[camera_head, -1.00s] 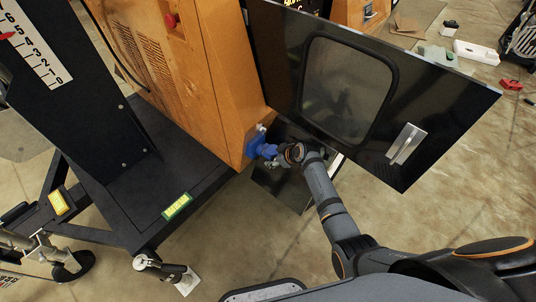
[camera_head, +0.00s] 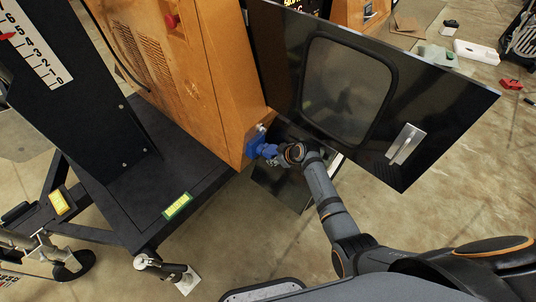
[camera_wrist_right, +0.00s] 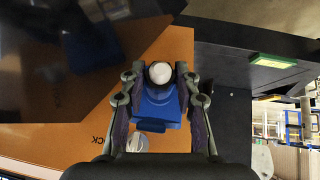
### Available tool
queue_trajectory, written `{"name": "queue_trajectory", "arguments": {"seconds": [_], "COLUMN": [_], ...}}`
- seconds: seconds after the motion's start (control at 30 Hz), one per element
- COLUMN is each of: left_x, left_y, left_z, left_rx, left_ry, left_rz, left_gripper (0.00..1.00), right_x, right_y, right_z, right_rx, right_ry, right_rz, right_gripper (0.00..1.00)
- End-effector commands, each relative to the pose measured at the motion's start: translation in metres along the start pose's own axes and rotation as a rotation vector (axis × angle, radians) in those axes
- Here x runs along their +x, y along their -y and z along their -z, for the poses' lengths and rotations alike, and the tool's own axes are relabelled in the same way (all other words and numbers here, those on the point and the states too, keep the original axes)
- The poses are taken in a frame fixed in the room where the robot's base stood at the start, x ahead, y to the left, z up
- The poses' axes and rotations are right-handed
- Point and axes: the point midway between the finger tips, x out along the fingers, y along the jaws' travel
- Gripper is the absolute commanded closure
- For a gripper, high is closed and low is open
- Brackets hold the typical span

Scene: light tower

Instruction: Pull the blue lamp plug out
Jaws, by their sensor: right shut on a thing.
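The blue lamp plug (camera_head: 268,150) sits at the lower corner of the orange cabinet (camera_head: 215,90), against a blue socket (camera_head: 254,145). My right gripper (camera_head: 277,153) reaches it from the right and is shut on it. In the right wrist view the gripper's two fingers (camera_wrist_right: 162,100) stand on either side of the blue plug, whose round white end (camera_wrist_right: 160,73) shows between them. I cannot tell whether the plug is still fully seated. My left gripper is not in view.
An open black door (camera_head: 440,115) with a window and a silver handle (camera_head: 405,144) hangs just above and right of my right arm. A black trailer base (camera_head: 150,205) with a yellow-green label (camera_head: 177,206) lies left. The concrete floor (camera_head: 470,200) is open at right.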

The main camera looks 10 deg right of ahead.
Motion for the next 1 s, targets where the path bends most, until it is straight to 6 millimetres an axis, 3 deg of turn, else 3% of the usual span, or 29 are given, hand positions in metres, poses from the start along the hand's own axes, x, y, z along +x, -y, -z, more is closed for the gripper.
{"name": "queue_trajectory", "arguments": {"seconds": [0.47, 1.0], "left_x": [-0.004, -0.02], "left_y": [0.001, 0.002], "left_z": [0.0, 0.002], "left_rx": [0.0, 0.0], "left_ry": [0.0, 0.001], "left_rz": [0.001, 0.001], "left_gripper": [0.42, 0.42], "right_x": [-0.003, -0.019], "right_y": [0.0, 0.0], "right_z": [-0.003, -0.022], "right_rx": [0.0, 0.0], "right_ry": [0.001, 0.001], "right_rz": [0.0, 0.0], "right_gripper": [1.0, 1.0]}}
